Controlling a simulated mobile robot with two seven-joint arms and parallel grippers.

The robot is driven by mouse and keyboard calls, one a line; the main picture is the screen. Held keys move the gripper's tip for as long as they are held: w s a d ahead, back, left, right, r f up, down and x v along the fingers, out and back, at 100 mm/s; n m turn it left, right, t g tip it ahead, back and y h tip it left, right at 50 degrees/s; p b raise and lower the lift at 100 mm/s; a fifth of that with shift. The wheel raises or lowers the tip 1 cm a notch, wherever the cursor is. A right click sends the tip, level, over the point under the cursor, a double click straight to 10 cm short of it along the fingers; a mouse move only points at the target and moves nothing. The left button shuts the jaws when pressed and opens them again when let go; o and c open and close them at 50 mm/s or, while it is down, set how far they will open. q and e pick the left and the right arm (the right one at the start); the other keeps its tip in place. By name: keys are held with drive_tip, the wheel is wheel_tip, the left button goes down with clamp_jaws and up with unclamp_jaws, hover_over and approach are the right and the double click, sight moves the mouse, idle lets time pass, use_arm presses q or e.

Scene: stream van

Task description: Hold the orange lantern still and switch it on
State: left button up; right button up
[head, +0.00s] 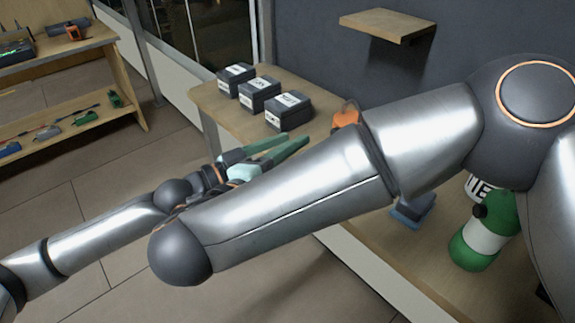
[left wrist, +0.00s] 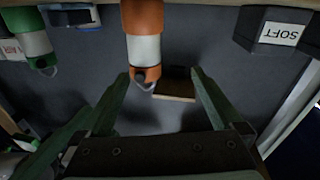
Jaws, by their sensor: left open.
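The orange lantern (head: 345,114) stands on the wooden counter in the head view. Most of it is hidden behind my large silver arm, which crosses the picture from the right. In the left wrist view the picture is upside down, and the lantern (left wrist: 143,48) shows its orange body, white band and a small handle. My left gripper (head: 297,140) is open and empty, its green fingers pointing right toward the lantern. In the left wrist view the lantern appears between the fingertips, a little beyond them; I see no contact. Its switch cannot be made out. My right gripper is not in view.
Three dark labelled boxes (head: 258,95) stand left of the lantern on the counter (head: 205,100). A green and white lantern (head: 484,243) and a blue object (head: 412,212) stand to the right. A small wall shelf (head: 388,23) hangs behind. Shelves with tools (head: 75,92) stand far left.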

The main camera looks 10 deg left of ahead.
use_arm(q)
drive_tip(key=w+d, duration=0.2)
drive_tip(key=d, duration=0.1)
drive_tip(key=w+d+f+m, duration=0.1)
drive_tip(key=w+d, duration=0.1)
drive_tip(key=d, duration=0.1)
drive_tip(key=w+d+m+g, duration=0.1)
drive_tip(key=d, duration=0.3)
drive_tip(key=shift+w+d+f+h, duration=0.1)
drive_tip(key=shift+w+f+h, duration=0.2)
drive_tip(key=shift+w+h, duration=0.1)
drive_tip(key=c, duration=1.4)
drive_tip(key=shift+c, duration=0.6)
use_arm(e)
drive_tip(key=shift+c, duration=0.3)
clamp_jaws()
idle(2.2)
